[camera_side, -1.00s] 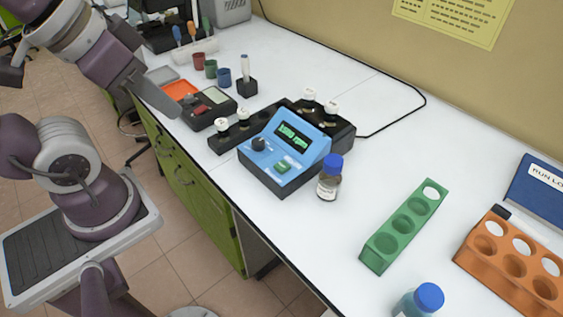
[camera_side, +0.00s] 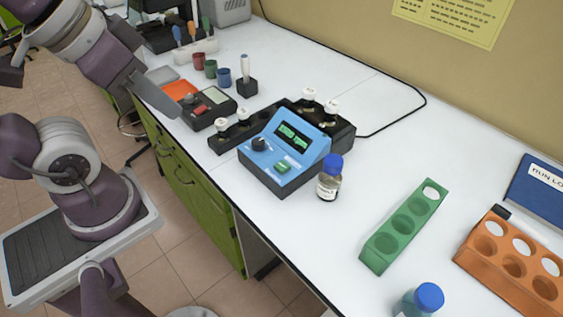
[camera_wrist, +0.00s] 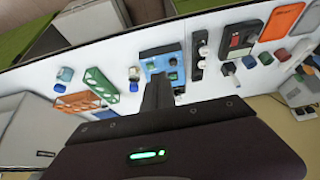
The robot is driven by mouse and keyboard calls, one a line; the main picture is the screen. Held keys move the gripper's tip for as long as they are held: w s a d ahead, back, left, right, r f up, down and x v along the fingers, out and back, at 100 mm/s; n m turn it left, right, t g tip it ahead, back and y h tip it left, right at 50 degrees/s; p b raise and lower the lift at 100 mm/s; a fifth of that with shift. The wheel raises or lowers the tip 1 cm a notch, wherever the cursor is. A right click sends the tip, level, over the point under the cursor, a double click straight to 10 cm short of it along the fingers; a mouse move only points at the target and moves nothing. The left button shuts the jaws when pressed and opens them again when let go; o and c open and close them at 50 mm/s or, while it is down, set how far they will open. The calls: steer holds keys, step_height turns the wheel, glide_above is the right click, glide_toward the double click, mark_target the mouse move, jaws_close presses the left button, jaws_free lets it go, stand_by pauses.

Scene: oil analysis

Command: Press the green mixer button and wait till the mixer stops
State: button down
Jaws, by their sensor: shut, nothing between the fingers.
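The mixer (camera_side: 270,160) is a blue-faced box with a dark knob, a lit green display (camera_side: 293,134) and a green button (camera_side: 282,167) low on its sloped front. It also shows in the wrist view (camera_wrist: 152,65). A black base (camera_side: 340,131) behind and beside it holds several white-capped vials. My gripper (camera_side: 170,106) is shut and empty, above the left edge of the bench, well apart from the mixer. In the wrist view my shut gripper (camera_wrist: 160,80) points toward the mixer and overlaps part of it. The display text is too small to read surely.
A blue-capped bottle (camera_side: 330,178) stands close by the mixer's right side. A green rack (camera_side: 385,248) and an orange rack (camera_side: 500,265) stand at the right, with another blue-capped bottle (camera_side: 428,298) in front.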

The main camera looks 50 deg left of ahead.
stand_by(0.5)
steer(key=w+a+r+m+t+y, duration=0.1)
steer(key=w+a+m+t, duration=0.2)
steer(key=w, duration=0.6)
steer(key=w+a+m+t+y, duration=0.15)
steer(key=w+a+m, duration=0.25)
steer(key=w, duration=0.4)
steer(key=m+g+h, duration=0.5)
steer(key=m+h, duration=0.5)
steer(key=m, duration=0.3)
glide_above(277, 164)
step_height(277, 164, down, 10)
steer(key=shift+f, duration=0.15)
steer(key=shift+f, duration=4.35)
